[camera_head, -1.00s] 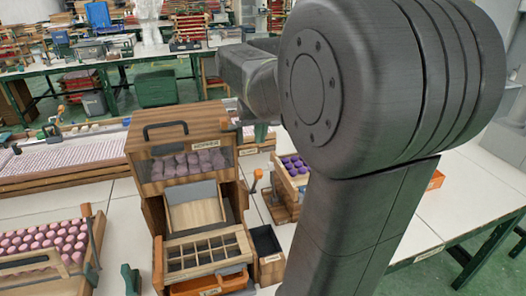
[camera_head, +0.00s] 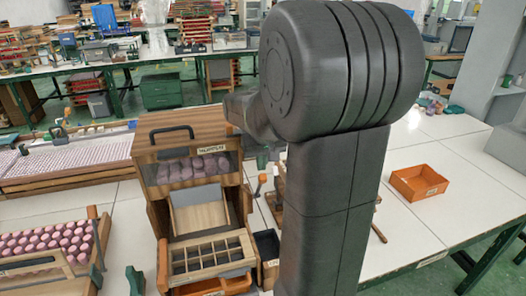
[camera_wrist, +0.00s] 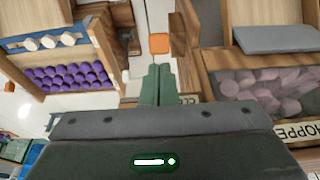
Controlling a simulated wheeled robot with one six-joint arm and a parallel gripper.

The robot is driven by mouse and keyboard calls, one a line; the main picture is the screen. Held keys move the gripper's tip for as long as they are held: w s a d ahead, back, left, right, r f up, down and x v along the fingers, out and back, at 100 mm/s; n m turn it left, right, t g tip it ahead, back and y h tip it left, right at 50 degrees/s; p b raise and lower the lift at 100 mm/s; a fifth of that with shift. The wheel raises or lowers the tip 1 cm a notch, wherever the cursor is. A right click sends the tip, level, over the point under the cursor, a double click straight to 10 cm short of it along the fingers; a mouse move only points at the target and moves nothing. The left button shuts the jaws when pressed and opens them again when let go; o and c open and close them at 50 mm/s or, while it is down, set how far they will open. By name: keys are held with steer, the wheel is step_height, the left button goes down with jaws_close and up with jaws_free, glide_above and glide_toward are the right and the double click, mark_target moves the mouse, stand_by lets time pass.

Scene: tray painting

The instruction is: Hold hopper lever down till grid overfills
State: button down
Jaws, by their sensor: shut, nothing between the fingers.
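The wooden hopper (camera_head: 238,142) stands left of my arm, with lilac pieces (camera_head: 190,168) behind its clear front window. Below its chute, the divided wooden grid (camera_head: 240,243) shows dark cells with no pieces I can make out. An orange lever knob (camera_head: 262,178) stands upright at the hopper's right side. In the wrist view, my gripper (camera_wrist: 159,70) has its green fingers shut together and empty, just short of the orange knob (camera_wrist: 159,43) in the picture; I cannot tell whether they touch. The hopper window (camera_wrist: 262,90) shows at right there.
An orange tray (camera_head: 235,285) sits under the grid, with a dark bin (camera_head: 267,244) beside it. A rack of purple pieces (camera_wrist: 70,76) shows left in the wrist view. An orange box (camera_head: 418,183) lies on the white table at right, with bare tabletop around it.

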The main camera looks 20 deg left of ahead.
steer(key=shift+w+f, duration=0.1)
steer(key=shift+f, duration=0.4)
steer(key=shift+f+b, duration=0.15)
steer(key=shift+b, duration=0.2)
steer(key=s+d+f+t+y+b, duration=0.6)
steer(key=f+b, duration=0.5)
steer(key=b, duration=2.1)
steer(key=s+t, duration=0.2)
steer(key=s, duration=0.1)
steer(key=shift+d+f, duration=0.35)
steer(key=shift+b, duration=0.45)
steer(key=shift+f, duration=0.2)
